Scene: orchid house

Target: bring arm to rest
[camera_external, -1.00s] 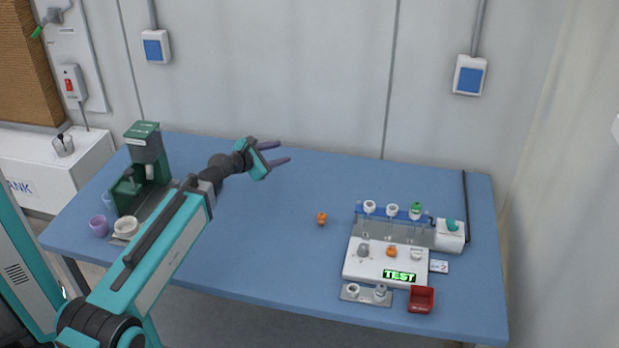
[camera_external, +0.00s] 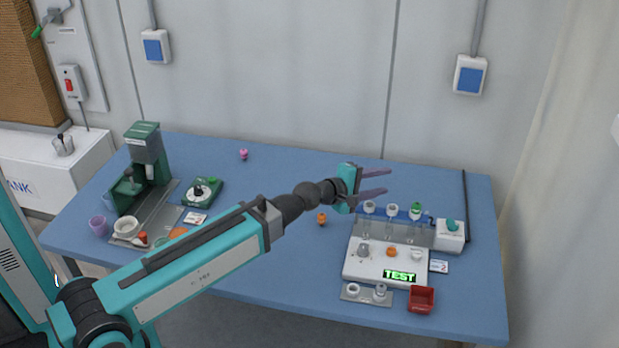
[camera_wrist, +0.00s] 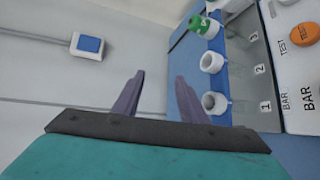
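My gripper (camera_external: 374,183) is over the back right part of the blue table (camera_external: 300,262), to the left of and above the rack of tubes. Its two purple fingers point right and stand apart with nothing between them. In the wrist view the open fingers (camera_wrist: 158,98) have the wall behind them. The blue tube rack (camera_external: 381,209) holds white-topped tubes and one with a green cap (camera_external: 416,209). The green cap also shows in the wrist view (camera_wrist: 205,27).
A white test unit (camera_external: 356,268) with a lit TEST sign stands at right, with a red bin (camera_external: 421,299) in front. A small orange piece (camera_external: 321,219) lies below my gripper. A green machine (camera_external: 147,152) stands at left. The back middle of the table is mostly clear.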

